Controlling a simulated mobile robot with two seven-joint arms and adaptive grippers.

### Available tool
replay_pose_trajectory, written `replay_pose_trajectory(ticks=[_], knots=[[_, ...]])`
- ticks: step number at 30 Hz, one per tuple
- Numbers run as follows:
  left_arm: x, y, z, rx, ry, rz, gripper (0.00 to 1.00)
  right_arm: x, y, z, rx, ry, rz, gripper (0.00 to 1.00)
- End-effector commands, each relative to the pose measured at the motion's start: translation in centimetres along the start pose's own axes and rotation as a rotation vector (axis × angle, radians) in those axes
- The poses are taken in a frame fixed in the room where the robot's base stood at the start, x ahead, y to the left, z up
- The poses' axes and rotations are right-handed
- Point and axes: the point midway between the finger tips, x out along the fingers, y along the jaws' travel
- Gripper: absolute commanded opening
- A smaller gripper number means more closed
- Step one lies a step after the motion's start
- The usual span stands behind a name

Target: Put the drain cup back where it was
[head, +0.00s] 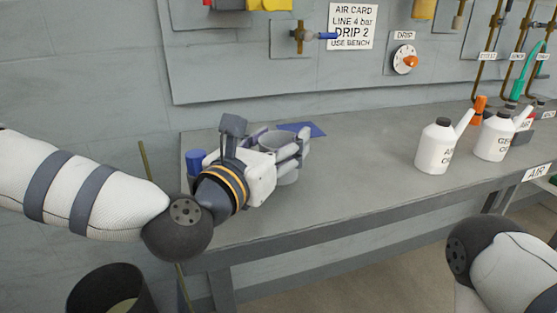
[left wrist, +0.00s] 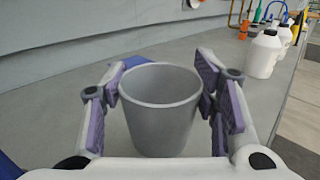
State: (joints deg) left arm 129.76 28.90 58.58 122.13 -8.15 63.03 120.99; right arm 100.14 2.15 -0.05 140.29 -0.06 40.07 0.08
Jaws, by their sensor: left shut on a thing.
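The drain cup (head: 287,172) is a plain grey, open-topped cup, upright at the left end of the bench. My left gripper (head: 291,149) reaches in from the left and is shut on the cup, with its fingers on either side. In the left wrist view the cup (left wrist: 160,112) sits between the purple finger pads and looks empty. I cannot tell whether its base touches the bench top. My right arm shows at the lower right, but its gripper is out of view.
The grey bench (head: 350,194) is clear in the middle. A blue sheet (head: 304,129) lies just behind the cup, and a blue cylinder (head: 196,161) stands left of my gripper. Two white bottles (head: 435,149) stand to the right. A dark bin (head: 108,290) is on the floor.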

Motion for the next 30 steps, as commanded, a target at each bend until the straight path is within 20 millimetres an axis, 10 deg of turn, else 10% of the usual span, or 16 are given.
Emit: replay_pose_trajectory(ticks=[4, 17, 18, 20, 30], knots=[[0.1, 0.1, -3.2, -0.002, 0.008, 0.000, 0.30, 0.7, 0.0, 0.3, -0.001, -0.017, 0.001, 0.00], [0.0, 0.1, -3.8, -0.002, 0.004, 0.001, 0.30, 1.0, 0.0, 0.5, -0.001, -0.025, 0.001, 0.00], [0.0, 0.1, -3.7, -0.001, 0.004, 0.001, 0.61, 0.9, 0.0, 0.4, -0.001, -0.024, 0.001, 0.00], [0.0, 0.1, -3.7, -0.001, 0.003, 0.001, 0.74, 0.9, 0.0, 0.4, -0.001, -0.023, 0.001, 0.00], [0.0, 0.0, -3.3, 0.000, 0.001, 0.000, 0.74, 0.7, 0.0, 0.3, -0.001, -0.018, 0.001, 0.00]])
